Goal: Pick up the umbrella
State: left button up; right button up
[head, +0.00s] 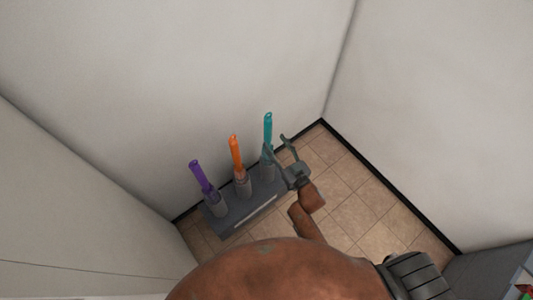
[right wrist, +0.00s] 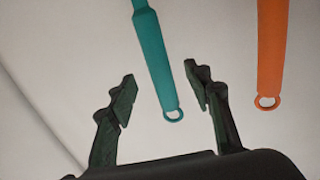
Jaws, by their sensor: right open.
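Three closed umbrellas stand upright in a grey holder (head: 250,213) against the wall: a purple one (head: 200,176) at the left, an orange one (head: 236,153) in the middle and a teal one (head: 268,130) at the right. My right gripper (head: 277,144) is open by the teal umbrella. In the right wrist view the teal umbrella (right wrist: 158,55) has its looped end between the two open fingers (right wrist: 163,90), touching neither in the picture. The orange umbrella (right wrist: 270,50) is to the right of the fingers. My left gripper is not in view.
Pale walls meet in a corner behind and to the right of the holder. The tiled floor (head: 345,185) to the right of the holder is clear. A grey piece (head: 490,272) with coloured items stands at the lower right edge.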

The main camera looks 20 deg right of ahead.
aim_at(270, 133)
jog(key=w, duration=0.2)
jog(key=w+b, duration=0.1)
jog(key=shift+w+a+r, duration=0.1)
jog(key=shift+w+a, duration=0.1)
jog(key=shift+a, duration=0.1)
jog(key=w+b, duration=0.1)
jog(key=w, duration=0.2)
jog(key=shift+a, duration=0.2)
jog(key=shift+w+a+r, duration=0.1)
jog(key=shift+w, duration=0.35)
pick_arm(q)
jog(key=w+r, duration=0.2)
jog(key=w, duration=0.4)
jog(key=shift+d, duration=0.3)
pick_arm(e)
jog(key=shift+c, duration=0.4)
grip_shut()
